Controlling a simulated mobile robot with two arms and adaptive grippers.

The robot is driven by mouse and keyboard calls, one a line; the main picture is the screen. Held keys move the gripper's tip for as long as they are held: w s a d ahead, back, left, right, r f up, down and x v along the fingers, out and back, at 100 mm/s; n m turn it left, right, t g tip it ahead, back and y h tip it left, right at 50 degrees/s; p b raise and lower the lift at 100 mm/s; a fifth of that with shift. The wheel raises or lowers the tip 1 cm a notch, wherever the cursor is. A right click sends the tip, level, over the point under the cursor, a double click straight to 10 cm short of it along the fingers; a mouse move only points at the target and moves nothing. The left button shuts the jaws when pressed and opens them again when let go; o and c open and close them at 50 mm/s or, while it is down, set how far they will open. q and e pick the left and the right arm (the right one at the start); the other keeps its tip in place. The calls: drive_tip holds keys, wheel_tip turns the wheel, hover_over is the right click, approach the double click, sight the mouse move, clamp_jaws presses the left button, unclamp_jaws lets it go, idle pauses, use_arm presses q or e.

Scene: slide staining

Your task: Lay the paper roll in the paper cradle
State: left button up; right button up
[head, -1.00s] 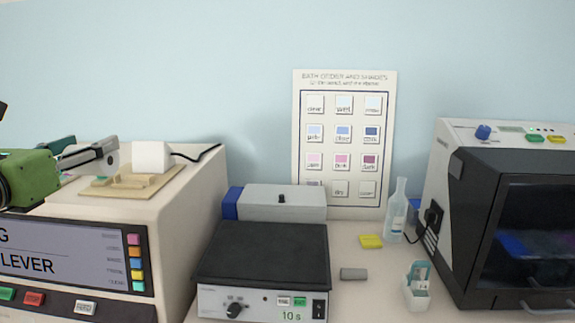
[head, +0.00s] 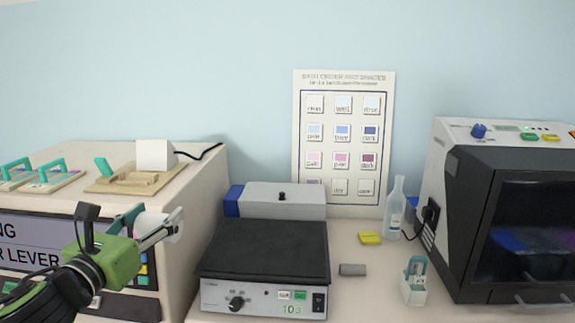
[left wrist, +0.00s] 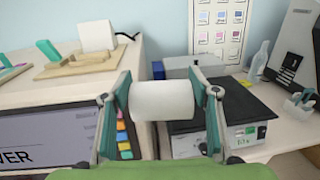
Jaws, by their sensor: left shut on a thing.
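The white paper roll (head: 151,222) is in my left gripper (head: 165,225), held in the air in front of the beige machine's right part. In the left wrist view the roll (left wrist: 162,101) lies crosswise between the two fingers, which press on its ends. A light wooden holder (head: 138,181), which looks like the paper cradle, lies on top of the machine, above and behind the gripper. It also shows in the left wrist view (left wrist: 83,66), apart from the roll. A white upright piece (head: 155,154) stands at its back. My right gripper is not in view.
The beige machine (head: 205,205) carries teal-handled pieces (head: 52,177) at left and a black cable (head: 205,152) behind the holder. A black-topped hotplate (head: 265,250) stands to the right. A bottle (head: 394,210) and a dark-windowed cabinet (head: 470,180) are farther right.

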use_arm(q)
drive_tip(key=s+d+f+n+y, duration=0.1)
drive_tip(key=s+d+f, duration=0.2)
drive_tip(key=s+f, duration=0.4)
drive_tip(key=s+d+f+n+y, duration=0.1)
drive_tip(key=s+d+f, duration=0.3)
drive_tip(key=s+f, duration=0.4)
wheel_tip(320, 180, down, 4)
drive_tip(key=shift+s+d+r+y, duration=0.15)
drive_tip(key=shift+s+r+y, duration=0.05)
drive_tip(key=shift+y, duration=0.5)
